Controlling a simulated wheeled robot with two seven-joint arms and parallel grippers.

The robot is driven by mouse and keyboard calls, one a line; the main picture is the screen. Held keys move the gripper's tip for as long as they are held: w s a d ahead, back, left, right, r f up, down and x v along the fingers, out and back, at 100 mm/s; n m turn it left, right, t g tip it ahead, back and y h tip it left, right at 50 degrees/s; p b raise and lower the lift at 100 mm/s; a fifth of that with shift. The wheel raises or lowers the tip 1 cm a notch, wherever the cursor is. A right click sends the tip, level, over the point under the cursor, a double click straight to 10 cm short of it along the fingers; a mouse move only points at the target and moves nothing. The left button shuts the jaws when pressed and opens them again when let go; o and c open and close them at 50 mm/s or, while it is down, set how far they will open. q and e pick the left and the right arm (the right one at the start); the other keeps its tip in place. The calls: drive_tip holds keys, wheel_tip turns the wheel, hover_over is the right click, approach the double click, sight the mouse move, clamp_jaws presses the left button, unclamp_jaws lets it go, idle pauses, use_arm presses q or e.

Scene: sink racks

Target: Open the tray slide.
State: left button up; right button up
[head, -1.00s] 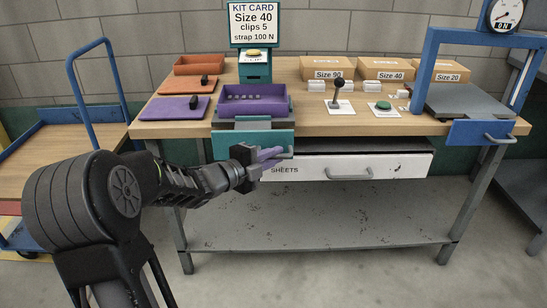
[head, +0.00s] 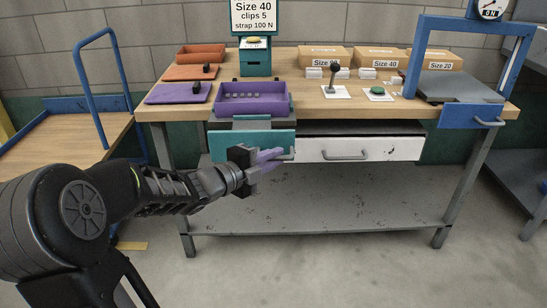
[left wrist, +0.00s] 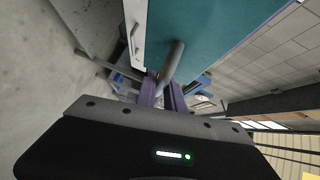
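The tray slide has a teal front (head: 226,146) below the table top, and it stands out past the table's front edge. A purple tray (head: 255,110) sits on it. Its grey handle (head: 289,155) is at the right end of the front. My left gripper (head: 272,158) is at this handle with its purple fingers around it. In the left wrist view the handle (left wrist: 173,60) runs down between the fingers (left wrist: 163,94), beside the teal front (left wrist: 215,28). The exact contact is partly hidden. My right gripper is not in view.
A white drawer (head: 385,149) beside the slide stands partly open. Blue-framed equipment (head: 470,117) is at the table's right end, and a blue cart (head: 75,135) is at the left. Several boxes stand at the back. The floor in front is clear.

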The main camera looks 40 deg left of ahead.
use_arm(q)
drive_tip(key=o, duration=0.4)
drive_tip(key=shift+o, duration=0.2)
drive_tip(key=s+a+r+p, duration=0.1)
drive_tip(key=s+p, duration=0.1)
drive_tip(key=s, duration=0.5)
drive_tip(key=shift+s, duration=0.35)
drive_tip(key=shift+a, duration=0.1)
